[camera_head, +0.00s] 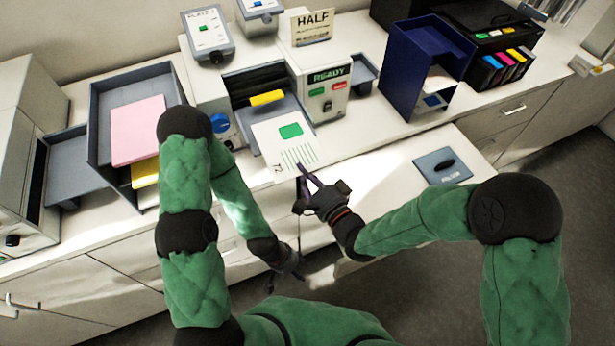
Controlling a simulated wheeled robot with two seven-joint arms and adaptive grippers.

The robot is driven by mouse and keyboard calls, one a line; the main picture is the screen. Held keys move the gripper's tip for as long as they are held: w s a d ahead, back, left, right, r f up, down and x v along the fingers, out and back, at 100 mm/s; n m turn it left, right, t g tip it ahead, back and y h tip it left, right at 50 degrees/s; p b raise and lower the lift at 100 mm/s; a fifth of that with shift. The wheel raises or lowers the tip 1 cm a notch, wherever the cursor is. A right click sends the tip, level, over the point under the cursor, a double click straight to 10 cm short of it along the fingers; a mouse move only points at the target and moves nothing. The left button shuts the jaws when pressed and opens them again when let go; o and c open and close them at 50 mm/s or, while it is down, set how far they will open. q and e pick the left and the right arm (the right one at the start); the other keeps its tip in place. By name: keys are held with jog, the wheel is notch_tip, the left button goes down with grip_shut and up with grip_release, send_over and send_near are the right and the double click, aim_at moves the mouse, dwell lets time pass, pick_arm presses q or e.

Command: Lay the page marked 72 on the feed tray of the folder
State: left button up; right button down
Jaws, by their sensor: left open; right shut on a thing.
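The page marked 72 (290,146) is white with a green block and thin green lines; its mark shows sideways near the front corner. My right gripper (303,173) is shut on the page's near edge. The page's far edge overlaps the front of the folder's grey feed tray (283,104) in the picture; I cannot tell whether it touches. The folder (309,68) is a white machine with a green READY sign. A yellow piece (267,98) shows at the tray's inner end. My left gripper (299,270) is open and empty, low in front of the counter.
A grey tray (99,112) with pink and yellow sheets stands left of the folder. A dark blue bin (402,75) and a printer with coloured cartridges (508,64) stand right. A HALF sign (312,25) stands behind.

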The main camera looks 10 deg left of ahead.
aim_at(291, 151)
jog(key=shift+w+a+f, duration=0.15)
jog(key=shift+w+a, duration=0.15)
jog(key=shift+w, duration=0.3)
jog(key=shift+x, duration=1.15)
jog(key=shift+w+a+f+b, duration=0.2)
jog(key=shift+w+a, duration=0.3)
jog(key=shift+w, duration=0.3)
jog(key=shift+w+a+f+b, duration=0.2)
jog(key=shift+w+a, duration=0.25)
jog(key=shift+w, duration=0.3)
jog(key=shift+w+a+f+b, duration=0.2)
jog(key=shift+w+a, duration=0.3)
jog(key=shift+w, duration=0.3)
jog(key=shift+f+b, duration=0.35)
jog(key=shift+b, duration=0.15)
jog(key=c, duration=1.3)
grip_release()
jog(key=shift+c, duration=0.2)
jog(key=shift+s+d, duration=0.1)
jog(key=shift+d, duration=0.05)
jog(key=v, duration=1.2)
